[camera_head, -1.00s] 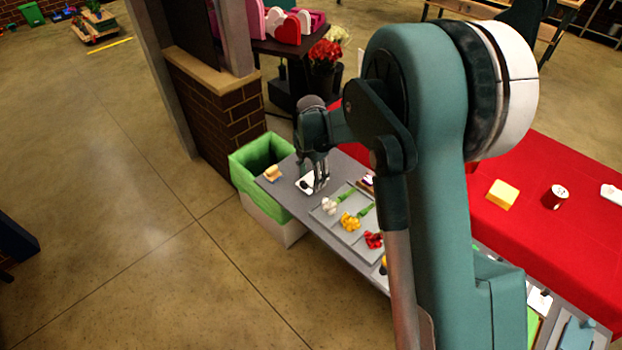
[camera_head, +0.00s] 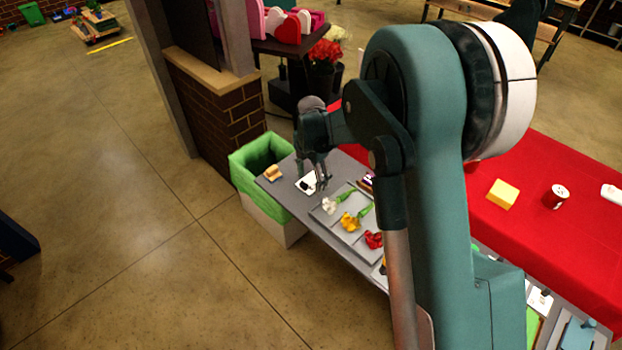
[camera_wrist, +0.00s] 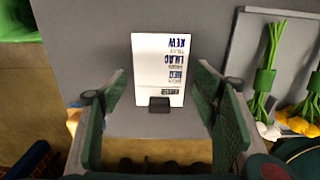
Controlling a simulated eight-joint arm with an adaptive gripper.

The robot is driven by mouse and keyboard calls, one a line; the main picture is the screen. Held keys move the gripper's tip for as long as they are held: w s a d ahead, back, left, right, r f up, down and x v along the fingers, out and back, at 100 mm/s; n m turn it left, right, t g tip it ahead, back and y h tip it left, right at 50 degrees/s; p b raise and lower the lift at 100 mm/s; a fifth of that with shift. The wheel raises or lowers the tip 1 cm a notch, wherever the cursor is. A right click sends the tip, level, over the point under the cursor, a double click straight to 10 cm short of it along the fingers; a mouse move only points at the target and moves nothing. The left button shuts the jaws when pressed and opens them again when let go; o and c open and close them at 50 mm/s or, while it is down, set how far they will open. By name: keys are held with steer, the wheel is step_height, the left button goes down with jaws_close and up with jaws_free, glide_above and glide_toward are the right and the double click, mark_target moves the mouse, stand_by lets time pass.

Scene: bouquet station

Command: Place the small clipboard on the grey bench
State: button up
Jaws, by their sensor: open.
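The small clipboard is a white card with dark print and a black clip (camera_wrist: 160,70). It lies flat on the grey bench top (camera_wrist: 85,30) in the wrist view, with its clip end towards my gripper. In the head view the clipboard (camera_head: 305,183) is near the far left end of the grey bench (camera_head: 284,190), partly hidden by my fingers. My gripper (camera_head: 322,183) is open over its right side. In the wrist view my open gripper (camera_wrist: 162,80) has one green finger on each side of the clipboard, with gaps between.
A grey tray (camera_head: 326,219) with several flower bunches is right beside the clipboard. A yellow-brown object (camera_head: 272,173) sits to its left. A green-lined bin (camera_head: 243,178) stands against the bench's left end. A red-covered table (camera_head: 530,225) is behind.

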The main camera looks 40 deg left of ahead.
mark_target(311, 182)
steer(key=shift+r, duration=0.15)
step_height(311, 182, up, 12)
steer(key=shift+p, duration=0.45)
stand_by(0.7)
stand_by(0.3)
